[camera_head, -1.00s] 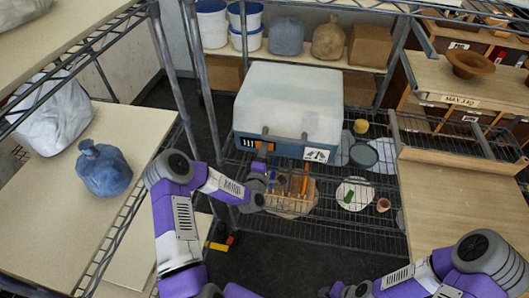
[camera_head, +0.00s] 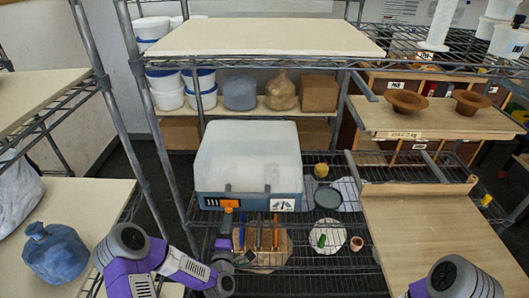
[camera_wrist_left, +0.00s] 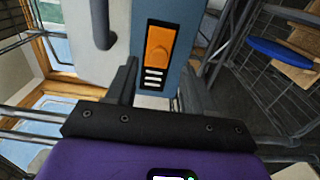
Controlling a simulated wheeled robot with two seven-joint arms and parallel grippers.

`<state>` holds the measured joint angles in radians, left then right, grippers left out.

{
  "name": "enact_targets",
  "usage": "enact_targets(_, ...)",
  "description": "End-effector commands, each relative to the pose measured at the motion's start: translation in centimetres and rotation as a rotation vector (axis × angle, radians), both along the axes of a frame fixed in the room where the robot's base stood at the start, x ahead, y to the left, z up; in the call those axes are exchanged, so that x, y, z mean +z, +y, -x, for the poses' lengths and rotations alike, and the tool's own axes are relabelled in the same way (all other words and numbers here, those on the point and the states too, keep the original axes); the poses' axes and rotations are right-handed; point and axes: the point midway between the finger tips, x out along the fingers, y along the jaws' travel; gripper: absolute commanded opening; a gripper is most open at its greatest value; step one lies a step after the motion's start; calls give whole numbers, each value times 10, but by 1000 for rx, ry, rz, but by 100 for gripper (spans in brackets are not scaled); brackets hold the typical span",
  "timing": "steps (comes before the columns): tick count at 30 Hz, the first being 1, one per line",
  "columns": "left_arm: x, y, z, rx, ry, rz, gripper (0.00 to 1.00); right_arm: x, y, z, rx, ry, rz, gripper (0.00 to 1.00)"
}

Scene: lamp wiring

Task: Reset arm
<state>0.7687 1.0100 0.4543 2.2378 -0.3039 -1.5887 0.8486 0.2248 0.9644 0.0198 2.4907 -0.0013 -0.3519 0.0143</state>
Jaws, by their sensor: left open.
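My left gripper (camera_head: 227,238) is in front of the white and blue box, just below its orange switch (camera_head: 230,204). In the left wrist view, the gripper (camera_wrist_left: 160,85) is open, with its two dark fingers apart and nothing between them. The orange switch (camera_wrist_left: 160,45) on the blue front panel shows just beyond the fingers; I cannot tell whether they touch the panel. My right gripper is out of view; only part of my right arm shows at the lower right.
The white and blue box (camera_head: 249,165) stands on a wire shelf. A blue bag (camera_head: 55,252) sits on the left table. Rack posts flank the arm. The wooden board (camera_head: 440,235) at right is bare.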

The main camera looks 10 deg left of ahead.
Motion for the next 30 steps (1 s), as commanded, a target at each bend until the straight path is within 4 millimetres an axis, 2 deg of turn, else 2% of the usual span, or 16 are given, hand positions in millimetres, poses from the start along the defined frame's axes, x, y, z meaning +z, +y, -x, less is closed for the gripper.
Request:
enact_targets(2,-1,-1,0,-5,6,-3,52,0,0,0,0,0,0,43)
enact_targets(5,-12,-16,1,-54,68,-32,52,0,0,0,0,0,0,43)
enact_targets(8,-42,-50,9,-184,224,-114,52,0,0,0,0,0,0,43)
enact_targets(10,-71,-82,25,-322,376,-203,52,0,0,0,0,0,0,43)
enact_targets(12,-102,-112,52,-486,536,-304,52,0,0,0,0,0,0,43)
enact_targets(14,-125,-134,81,-634,666,-387,52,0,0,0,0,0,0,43)
enact_targets(15,-139,-145,102,-732,745,-439,52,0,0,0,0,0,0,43)
enact_targets(18,-163,-164,157,-966,915,-548,52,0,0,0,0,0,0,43)
enact_targets(21,-174,-172,205,-1160,1035,-619,52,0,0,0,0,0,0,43)
enact_targets(25,-178,-174,244,-1323,1125,-662,52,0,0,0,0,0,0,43)
enact_targets(30,-178,-174,260,-1389,1157,-674,52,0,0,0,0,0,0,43)
